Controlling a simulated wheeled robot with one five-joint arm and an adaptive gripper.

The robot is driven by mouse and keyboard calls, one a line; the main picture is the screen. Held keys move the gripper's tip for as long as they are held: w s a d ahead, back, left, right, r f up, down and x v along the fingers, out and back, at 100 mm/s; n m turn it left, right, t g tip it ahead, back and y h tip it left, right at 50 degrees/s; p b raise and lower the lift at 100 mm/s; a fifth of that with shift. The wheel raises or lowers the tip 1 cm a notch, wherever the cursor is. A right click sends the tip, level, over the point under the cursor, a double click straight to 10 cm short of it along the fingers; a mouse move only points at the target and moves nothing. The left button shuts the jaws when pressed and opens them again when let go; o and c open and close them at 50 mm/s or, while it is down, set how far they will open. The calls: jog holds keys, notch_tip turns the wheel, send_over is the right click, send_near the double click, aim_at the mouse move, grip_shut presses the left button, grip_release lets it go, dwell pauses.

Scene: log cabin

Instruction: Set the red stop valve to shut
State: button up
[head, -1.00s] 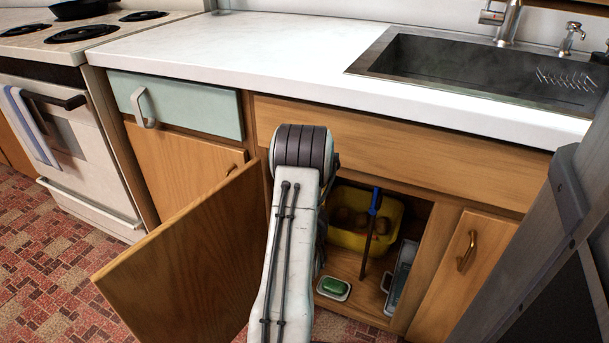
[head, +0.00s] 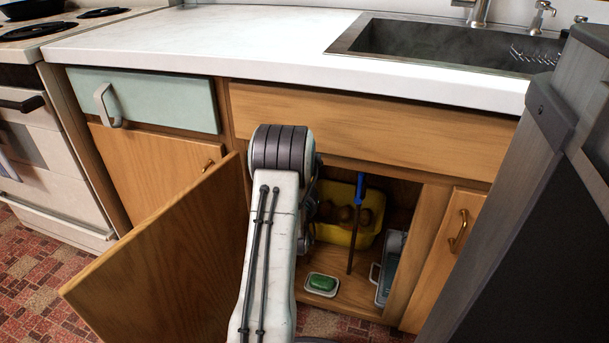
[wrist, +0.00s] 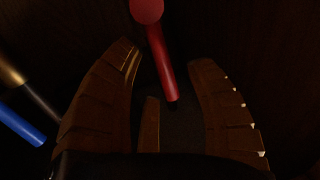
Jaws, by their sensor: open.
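The red stop valve (wrist: 171,82) shows in the wrist view as a round red hub at the top edge with a straight lever running down and slightly right. My gripper (wrist: 166,55) is open, with one finger on each side of the lever. I see gaps between the lever and both fingers. In the head view my arm reaches into the open cupboard under the sink; it hides the valve, and my gripper is mostly hidden behind it.
In the cupboard are a yellow tub (head: 338,233) with brown round things, a blue-handled rod (head: 361,188), a green soap dish (head: 322,284) and a grey tray (head: 387,270). The open door (head: 160,245) stands left of my arm. A blue piece (wrist: 20,125) lies left in the wrist view.

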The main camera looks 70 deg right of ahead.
jog(key=shift+w+d, duration=0.1)
jog(key=shift+d, duration=0.4)
jog(key=shift+c, duration=0.3)
grip_shut()
